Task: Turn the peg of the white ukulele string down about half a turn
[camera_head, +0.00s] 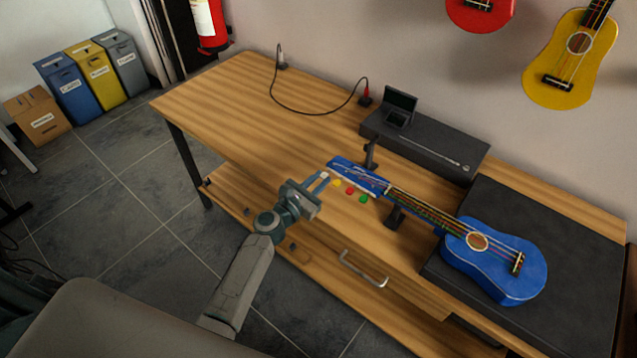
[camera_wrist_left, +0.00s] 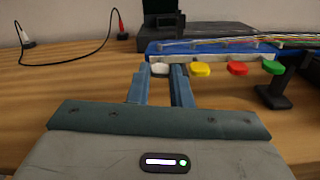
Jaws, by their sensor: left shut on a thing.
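A blue ukulele (camera_head: 519,281) lies with its body on a dark pad and its headstock (camera_head: 349,168) to the left. Along the headstock's near side are a white peg, a yellow peg (camera_head: 337,183), a red peg (camera_head: 349,190) and a green peg (camera_head: 364,199). My left gripper (camera_head: 320,180) reaches the headstock from the front. In the left wrist view its fingers (camera_wrist_left: 161,82) are shut on the white peg (camera_wrist_left: 160,69), one finger on each side. The yellow peg (camera_wrist_left: 202,68) is just right of the right finger. My right gripper is not in view.
A black stand (camera_head: 396,216) supports the neck. A dark box (camera_head: 440,147) with a small open-lidded device (camera_head: 399,107) stands behind the headstock. A cable (camera_head: 310,112) lies at the back of the wooden table (camera_head: 230,110). The table's left part is mostly clear.

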